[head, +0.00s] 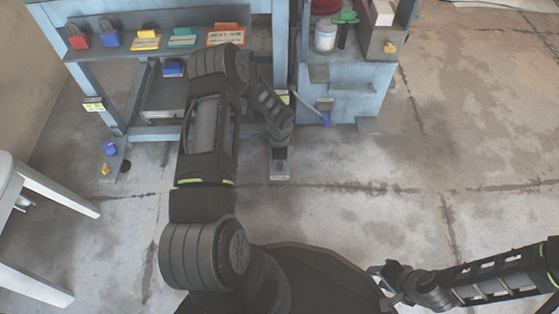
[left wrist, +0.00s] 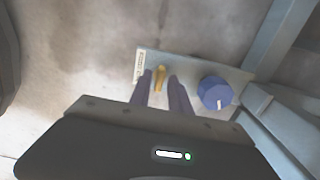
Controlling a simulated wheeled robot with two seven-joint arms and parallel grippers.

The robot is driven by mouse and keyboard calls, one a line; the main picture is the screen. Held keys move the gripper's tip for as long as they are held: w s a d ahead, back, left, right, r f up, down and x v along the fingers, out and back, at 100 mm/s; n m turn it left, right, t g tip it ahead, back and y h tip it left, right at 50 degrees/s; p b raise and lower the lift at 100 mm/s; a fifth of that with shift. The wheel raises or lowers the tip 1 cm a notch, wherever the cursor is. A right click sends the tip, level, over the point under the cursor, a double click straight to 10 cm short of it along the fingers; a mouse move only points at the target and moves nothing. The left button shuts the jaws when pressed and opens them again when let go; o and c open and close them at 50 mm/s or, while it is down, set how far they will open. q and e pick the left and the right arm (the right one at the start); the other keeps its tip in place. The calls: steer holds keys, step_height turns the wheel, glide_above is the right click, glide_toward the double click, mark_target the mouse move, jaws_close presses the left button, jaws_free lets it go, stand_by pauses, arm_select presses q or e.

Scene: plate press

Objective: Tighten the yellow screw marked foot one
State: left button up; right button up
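In the left wrist view a yellow screw (left wrist: 158,77) stands on a grey foot plate (left wrist: 205,69), beside a round blue knob (left wrist: 214,93). A small label, too blurred to read, is at the plate's left end. My left gripper (left wrist: 160,76) is open, with one fingertip on each side of the yellow screw and a gap visible around it. In the head view my left gripper (head: 279,160) is low over the middle foot plate (head: 280,177) and hides its screw. My right gripper (head: 384,280) is at the lower right, away from the feet; its fingers are too small to judge.
Another foot plate (head: 112,173) at the left carries a blue knob and a yellow screw. The blue frame has a shelf (head: 215,43) with padlocks and coloured tags. A blue cabinet (head: 345,80) stands right of my left gripper. Open floor lies at the right.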

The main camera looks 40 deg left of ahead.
arm_select(q)
steer(key=shift+o, duration=0.6)
step_height(320, 180, up, 7)
steer(key=p, duration=0.3)
steer(key=shift+f, duration=0.2)
steer(key=shift+r, duration=0.6)
